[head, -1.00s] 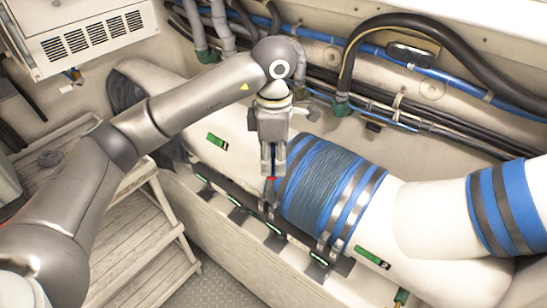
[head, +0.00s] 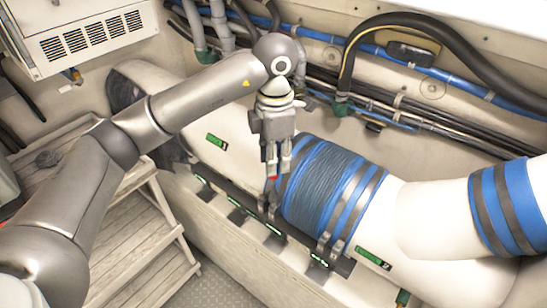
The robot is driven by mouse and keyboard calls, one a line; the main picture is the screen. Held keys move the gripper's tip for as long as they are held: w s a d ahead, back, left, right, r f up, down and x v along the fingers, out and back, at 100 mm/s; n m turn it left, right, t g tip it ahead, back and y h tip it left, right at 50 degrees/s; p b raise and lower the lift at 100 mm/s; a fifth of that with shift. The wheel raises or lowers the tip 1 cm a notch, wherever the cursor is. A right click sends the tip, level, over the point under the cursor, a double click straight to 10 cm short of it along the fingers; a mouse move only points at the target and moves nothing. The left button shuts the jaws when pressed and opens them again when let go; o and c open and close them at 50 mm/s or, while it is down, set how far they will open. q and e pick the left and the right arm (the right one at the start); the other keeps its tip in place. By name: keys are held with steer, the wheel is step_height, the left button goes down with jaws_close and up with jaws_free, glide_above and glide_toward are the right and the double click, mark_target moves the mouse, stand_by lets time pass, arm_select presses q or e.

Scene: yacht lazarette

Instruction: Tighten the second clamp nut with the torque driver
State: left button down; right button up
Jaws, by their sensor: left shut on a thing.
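My left gripper (head: 273,170) points down at the left end of the blue ribbed sleeve (head: 322,190) on the white pipe. Another pair of clamp ends (head: 325,245) shows at the sleeve's lower right. My right gripper is not in view.
Black and blue hoses (head: 440,75) run along the back wall. Wooden steps (head: 140,235) stand at the left. A dark rail with green-lit labels (head: 240,217) runs below the pipe. A second blue-banded pipe section (head: 505,205) is at the right.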

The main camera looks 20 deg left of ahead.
arm_select(q)
steer(key=shift+w+b, duration=0.1)
steer(key=shift+b, duration=0.2)
stand_by(0.5)
steer(key=shift+f+b, duration=0.9)
steer(key=shift+f, duration=0.15)
stand_by(0.4)
steer(key=shift+m+b, duration=0.3)
steer(key=shift+m, duration=0.1)
steer(key=shift+m+b, duration=0.8)
steer(key=shift+m, duration=0.8)
